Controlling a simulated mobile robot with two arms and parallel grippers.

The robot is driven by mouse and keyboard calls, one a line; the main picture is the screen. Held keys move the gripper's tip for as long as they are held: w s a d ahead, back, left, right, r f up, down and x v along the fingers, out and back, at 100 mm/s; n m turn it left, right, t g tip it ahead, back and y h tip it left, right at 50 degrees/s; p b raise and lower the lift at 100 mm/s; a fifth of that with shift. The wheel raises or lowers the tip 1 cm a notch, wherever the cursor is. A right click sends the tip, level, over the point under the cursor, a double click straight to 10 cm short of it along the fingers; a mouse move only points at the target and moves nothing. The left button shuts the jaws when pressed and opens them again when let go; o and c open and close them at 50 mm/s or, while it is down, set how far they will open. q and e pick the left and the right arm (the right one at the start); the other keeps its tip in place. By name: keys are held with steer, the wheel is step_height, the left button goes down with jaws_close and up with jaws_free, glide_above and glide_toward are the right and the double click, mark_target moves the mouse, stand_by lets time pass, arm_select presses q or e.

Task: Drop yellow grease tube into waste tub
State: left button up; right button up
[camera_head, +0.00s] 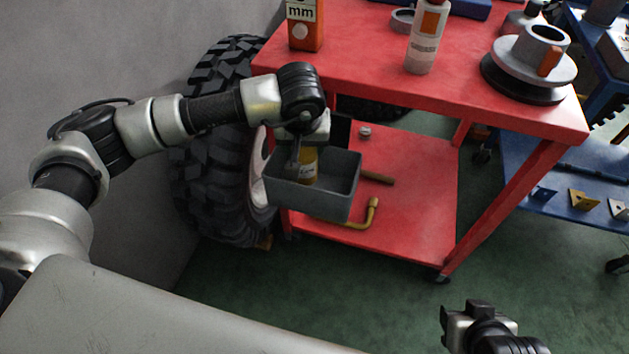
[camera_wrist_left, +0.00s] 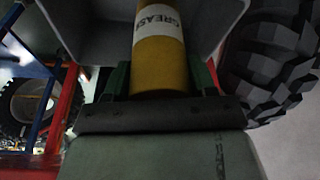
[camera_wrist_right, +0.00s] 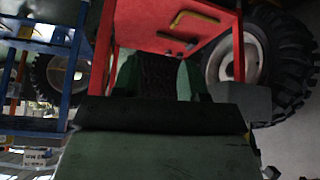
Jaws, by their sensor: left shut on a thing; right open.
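The yellow grease tube (camera_head: 309,166) has a white label and is held upright by my left gripper (camera_head: 297,150). In the left wrist view the tube (camera_wrist_left: 160,60) sits between the fingers, its label reading GREASE. The grey waste tub (camera_head: 335,203) is an open box in front of the red cart's left side. The tub's walls (camera_wrist_left: 95,25) also show around the tube in the left wrist view. My right gripper (camera_head: 478,312) is empty and open at the lower right.
A red cart (camera_head: 375,85) carries a white grease bottle (camera_head: 427,38), an orange box (camera_head: 305,28) and a disc-shaped part (camera_head: 530,65). Its lower shelf (camera_head: 415,190) holds a bent brass pipe (camera_head: 362,220). A large tyre (camera_head: 215,190) stands left. Green floor (camera_head: 385,300) is clear in front.

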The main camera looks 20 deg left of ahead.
arm_select(q)
steer(key=o, duration=1.1)
steer(key=shift+r, duration=0.3)
steer(key=p+v, duration=0.1)
steer(key=v, duration=0.3)
steer(key=shift+s+r, duration=0.1)
steer(key=shift+r, duration=0.3)
steer(key=p+v, duration=0.1)
steer(key=v, duration=0.3)
steer(key=shift+s+r, duration=0.2)
steer(key=shift+r, duration=0.45)
arm_select(e)
steer(key=s+g, duration=0.1)
steer(key=s, duration=0.1)
steer(key=s+d+g, duration=0.1)
steer(key=s+g, duration=0.1)
steer(key=shift+s+d+h, duration=0.2)
steer(key=shift+h, duration=0.2)
